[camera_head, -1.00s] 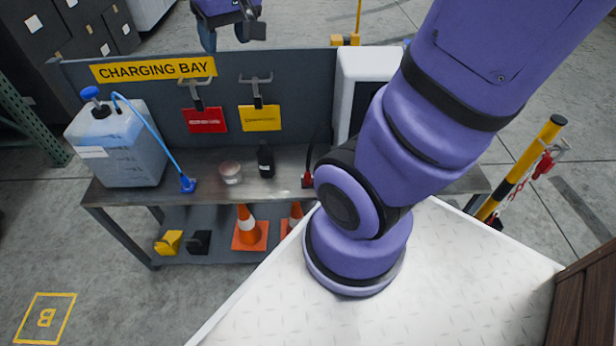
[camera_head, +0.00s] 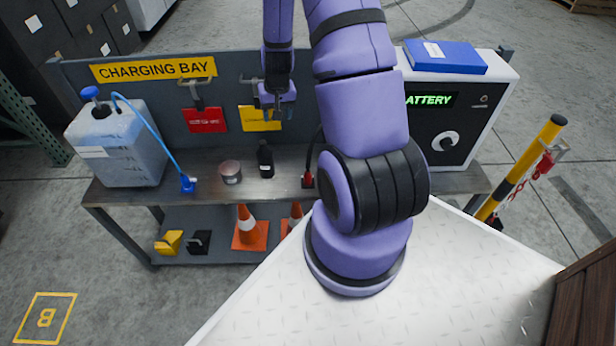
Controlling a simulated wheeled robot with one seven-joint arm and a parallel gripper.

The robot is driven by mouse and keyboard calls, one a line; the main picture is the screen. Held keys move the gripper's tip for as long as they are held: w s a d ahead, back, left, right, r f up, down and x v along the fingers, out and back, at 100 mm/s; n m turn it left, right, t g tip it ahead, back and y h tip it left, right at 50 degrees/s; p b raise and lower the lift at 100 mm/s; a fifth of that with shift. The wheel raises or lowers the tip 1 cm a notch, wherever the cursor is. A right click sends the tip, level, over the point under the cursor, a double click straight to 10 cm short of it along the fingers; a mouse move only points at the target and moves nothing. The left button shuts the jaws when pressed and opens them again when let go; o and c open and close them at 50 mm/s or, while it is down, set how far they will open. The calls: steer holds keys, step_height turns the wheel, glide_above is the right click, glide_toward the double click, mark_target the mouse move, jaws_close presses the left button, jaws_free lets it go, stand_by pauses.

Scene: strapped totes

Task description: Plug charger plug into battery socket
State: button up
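A red plug (camera_head: 308,180) with a dark cable rising from it sits on the grey bench, just left of my arm; it appears to be the charger plug. A white charger box (camera_head: 497,110) with a black front stands at the bench's right end. Its green display (camera_head: 430,100) reads "ATTERY", the left part hidden by my arm. I cannot pick out a battery socket. My gripper (camera_head: 279,112) hangs in front of the back panel, above and left of the plug and apart from it. Its fingers look spaced apart, with nothing visible between them.
On the bench (camera_head: 215,200) stand a liquid jug (camera_head: 130,150) with a blue hose, a round tin (camera_head: 230,172) and a dark bottle (camera_head: 265,160) beneath my gripper. Red (camera_head: 205,119) and yellow (camera_head: 255,124) tags hang behind. A yellow-black post (camera_head: 520,165) stands right.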

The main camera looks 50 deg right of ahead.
mark_target(308, 168)
steer(key=s+d+f+m, duration=0.1)
steer(key=s+f, duration=0.1)
steer(key=f, duration=0.4)
steer(key=s+d+f+g, duration=0.1)
steer(key=s+d+f, duration=0.1)
steer(key=f, duration=0.4)
steer(key=s+d+f+m, duration=0.1)
steer(key=s+f, duration=0.3)
steer(key=f, duration=0.2)
steer(key=shift+d+f+m, duration=0.15)
steer(key=shift+m, duration=0.15)
steer(key=shift+f, duration=0.1)
